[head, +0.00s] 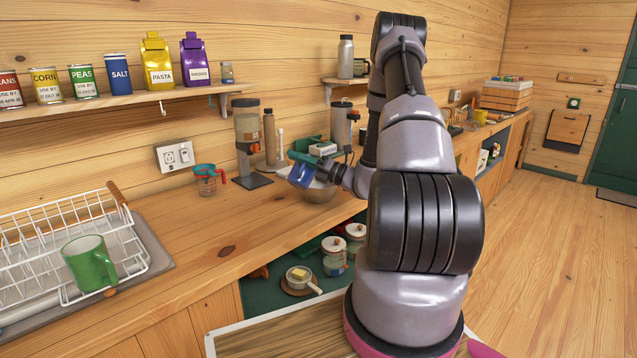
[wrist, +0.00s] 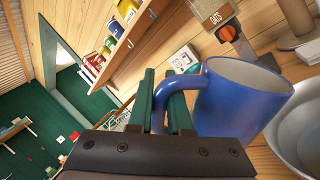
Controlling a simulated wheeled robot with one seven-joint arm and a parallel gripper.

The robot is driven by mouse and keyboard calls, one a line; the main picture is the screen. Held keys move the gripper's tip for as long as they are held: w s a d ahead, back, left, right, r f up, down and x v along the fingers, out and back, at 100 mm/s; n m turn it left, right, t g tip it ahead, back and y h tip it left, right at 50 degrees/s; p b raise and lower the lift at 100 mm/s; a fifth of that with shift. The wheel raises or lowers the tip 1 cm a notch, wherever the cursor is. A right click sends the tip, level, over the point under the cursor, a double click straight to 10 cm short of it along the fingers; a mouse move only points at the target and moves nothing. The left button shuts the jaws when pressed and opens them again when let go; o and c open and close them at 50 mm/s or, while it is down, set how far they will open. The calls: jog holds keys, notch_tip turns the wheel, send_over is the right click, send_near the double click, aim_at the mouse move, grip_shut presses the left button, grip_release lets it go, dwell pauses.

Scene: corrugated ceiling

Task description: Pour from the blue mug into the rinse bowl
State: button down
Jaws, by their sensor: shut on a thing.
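The blue mug (head: 301,176) is held by my gripper (head: 318,174) above the counter, near the bowl. In the wrist view the mug (wrist: 236,105) fills the right centre, and the green fingers of my gripper (wrist: 163,105) are shut on its handle. The mug looks tilted in the head view; I cannot see its contents. In the wrist view a pale bowl (wrist: 300,130) shows at the right edge, beside the mug.
An oats dispenser (head: 250,142) and a tall brown bottle (head: 270,138) stand behind the mug. A dish rack (head: 70,245) with a green mug (head: 89,264) is at far left. The counter between is clear.

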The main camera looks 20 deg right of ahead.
jog(key=shift+w+d+f+m+t+h+p, duration=0.15)
jog(key=shift+w+d+m+t, duration=0.2)
jog(key=shift+m, duration=0.55)
jog(key=shift+w+d+r+m+t+h+p, duration=0.15)
jog(key=shift+d+m+t, duration=0.3)
jog(key=shift+m, duration=0.45)
jog(key=shift+w+d+r+m+t+p, duration=0.2)
jog(key=shift+d+r+m+p, duration=0.1)
jog(key=shift+m, duration=0.25)
jog(key=shift+w+d+r+m+t+p, duration=0.15)
jog(key=shift+d+m+p, duration=0.15)
jog(key=shift+m, duration=0.25)
jog(key=shift+w+d+r+m+t+h+p, duration=0.25)
jog(key=shift+w+d+m+p, duration=0.15)
jog(key=shift+d+m, duration=0.25)
jog(key=shift+w+d+r+m+t+h+p, duration=0.15)
jog(key=shift+w+d+m+t+h+p, duration=0.1)
jog(key=shift+w+d+m, duration=0.25)
jog(key=shift+w+d+f+m+t+h+p, duration=0.25)
jog(key=shift+d+m+p, duration=0.25)
jog(key=shift+m, duration=0.2)
jog(key=shift+w+d+f+m+t+h+p, duration=0.1)
jog(key=shift+d+f+m+h+p, duration=0.15)
jog(key=shift+d+m+p, duration=0.3)
dwell(0.4)
jog(key=shift+w+d+r+m+h+p, duration=0.15)
jog(key=shift+w+d+m+h+p, duration=0.15)
jog(key=shift+m+p, duration=0.4)
jog(key=shift+s, duration=0.1)
